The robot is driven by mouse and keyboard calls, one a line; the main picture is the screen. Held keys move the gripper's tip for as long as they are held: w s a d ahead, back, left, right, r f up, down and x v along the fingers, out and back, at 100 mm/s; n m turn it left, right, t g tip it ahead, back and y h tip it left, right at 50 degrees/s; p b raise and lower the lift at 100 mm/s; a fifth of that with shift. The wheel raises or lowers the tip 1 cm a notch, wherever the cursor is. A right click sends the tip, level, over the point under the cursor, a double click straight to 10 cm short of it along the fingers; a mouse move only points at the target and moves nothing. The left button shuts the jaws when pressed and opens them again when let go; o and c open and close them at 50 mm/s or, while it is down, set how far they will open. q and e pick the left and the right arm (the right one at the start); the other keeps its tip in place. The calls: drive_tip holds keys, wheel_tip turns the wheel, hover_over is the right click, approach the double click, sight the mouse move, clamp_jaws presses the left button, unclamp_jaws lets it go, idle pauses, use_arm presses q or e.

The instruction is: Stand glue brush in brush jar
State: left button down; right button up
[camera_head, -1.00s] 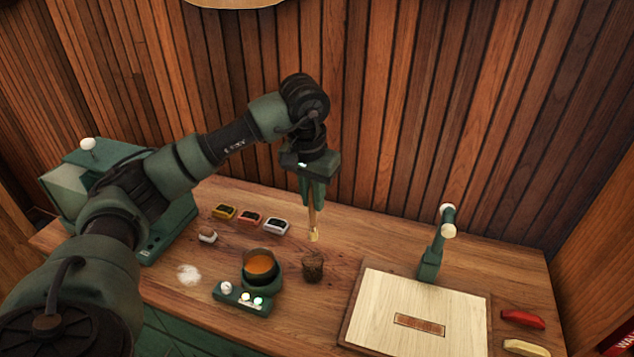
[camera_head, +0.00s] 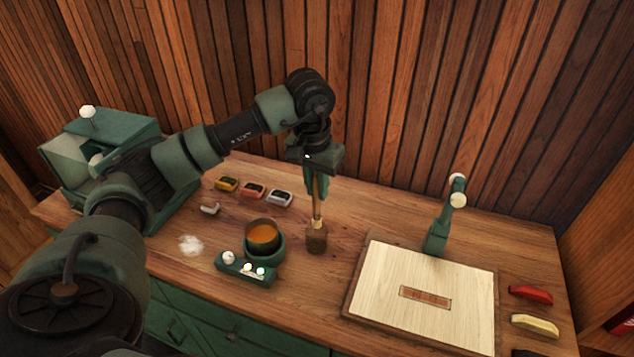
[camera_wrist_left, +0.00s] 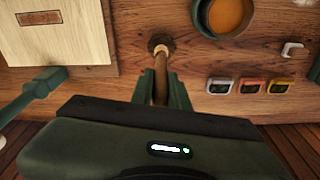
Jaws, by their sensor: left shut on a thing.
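My left gripper (camera_head: 316,192) points down and is shut on the wooden handle of the glue brush (camera_head: 317,209). The brush hangs upright with its lower end at the mouth of the small brown brush jar (camera_head: 316,240). The left wrist view shows the brush (camera_wrist_left: 160,64) between my fingers (camera_wrist_left: 160,88), running toward the round jar (camera_wrist_left: 159,40). The lower end overlaps the jar's opening. I cannot tell how deep the bristles are inside. My right gripper is not in view.
A green glue pot (camera_head: 264,240) with orange glue stands just left of the jar. A pale wooden board (camera_head: 420,295) and a green post (camera_head: 438,235) are to the right. The wood-slatted wall rises behind.

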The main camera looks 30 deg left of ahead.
sight(317, 204)
use_arm(q)
drive_tip(key=shift+f+b, duration=1.7)
drive_tip(key=shift+f, duration=0.6)
drive_tip(key=shift+f+b, duration=0.35)
drive_tip(key=shift+f, duration=0.1)
drive_tip(key=c, duration=1.3)
unclamp_jaws()
drive_tip(key=r, duration=0.2)
drive_tip(key=r+b, duration=0.1)
drive_tip(key=r, duration=0.1)
drive_tip(key=r+b, duration=0.1)
drive_tip(key=r, duration=0.1)
drive_tip(key=shift+s+r, duration=0.45)
drive_tip(key=shift+r, duration=0.45)
